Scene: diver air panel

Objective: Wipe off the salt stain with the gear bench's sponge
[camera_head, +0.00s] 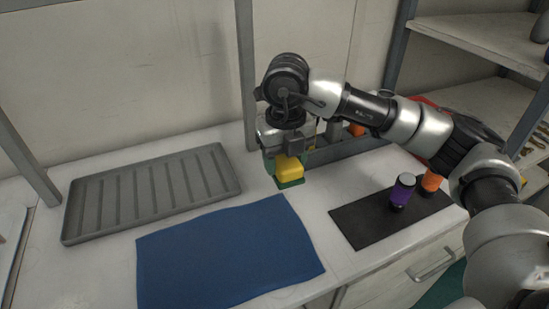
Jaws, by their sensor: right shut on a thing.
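My right gripper (286,157) points down over the bench near the back wall. It is shut on the yellow sponge (289,168). A dark green piece (291,184) shows just below and around the yellow part; I cannot tell whether it belongs to the sponge or is a holder under it. I cannot tell if the sponge is lifted off the bench. No salt stain can be made out clearly. My left gripper is not in view.
A grey ribbed tray (150,192) lies at the left of the white bench (110,258). A blue cloth (225,255) lies in front of the sponge. A black mat (365,225) carries a purple bottle (402,191) and an orange one (431,181). Metal shelves (480,40) stand at right.

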